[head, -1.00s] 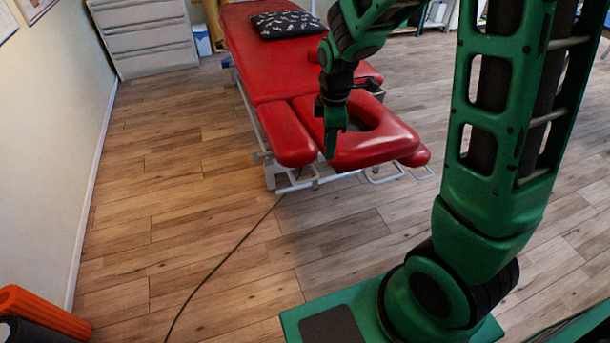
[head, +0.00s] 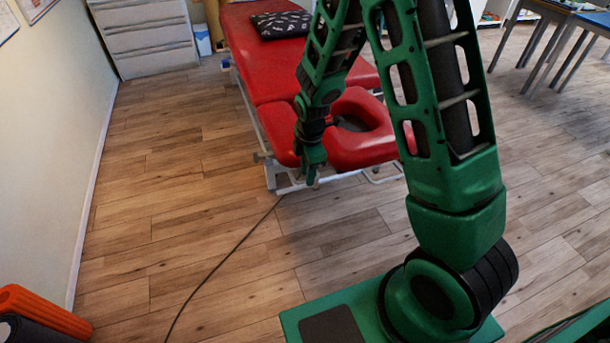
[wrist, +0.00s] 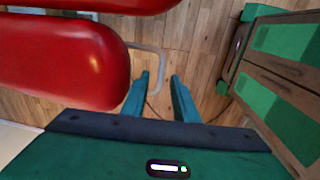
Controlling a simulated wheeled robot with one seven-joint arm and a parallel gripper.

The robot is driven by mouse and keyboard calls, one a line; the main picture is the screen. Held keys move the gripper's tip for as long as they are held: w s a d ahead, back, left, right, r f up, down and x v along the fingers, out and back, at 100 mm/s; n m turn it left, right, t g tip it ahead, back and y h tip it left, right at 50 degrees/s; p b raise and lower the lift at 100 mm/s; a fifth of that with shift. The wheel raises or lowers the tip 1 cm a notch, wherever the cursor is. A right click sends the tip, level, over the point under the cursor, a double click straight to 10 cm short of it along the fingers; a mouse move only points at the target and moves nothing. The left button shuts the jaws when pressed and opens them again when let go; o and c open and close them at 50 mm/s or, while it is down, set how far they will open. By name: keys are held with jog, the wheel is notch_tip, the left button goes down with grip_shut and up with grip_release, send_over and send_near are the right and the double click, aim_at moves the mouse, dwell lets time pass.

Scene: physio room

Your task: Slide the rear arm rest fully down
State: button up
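The red treatment table (head: 277,75) has a padded head section (head: 365,145) with a face hole at its near end. A red arm rest (head: 278,128) sits along its left side, partly behind my arm. The right-hand arm rest is hidden behind my arm. My gripper (head: 311,180) hangs pointing down at the near end of the table, in front of the arm rest's end. In the wrist view my gripper (wrist: 160,80) is open, with nothing between its fingers. A rounded red pad end (wrist: 70,60), apparently the left arm rest, lies left of the fingers, with a visible gap.
A white metal frame loop (wrist: 150,58) shows beyond my fingertips. A black cable (head: 225,258) runs over the wooden floor. A patterned pillow (head: 281,25) lies on the table. The floor left of the table is clear.

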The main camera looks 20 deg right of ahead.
jog(key=shift+f, duration=0.6)
grip_shut()
jog(key=shift+w, duration=0.1)
dwell(0.9)
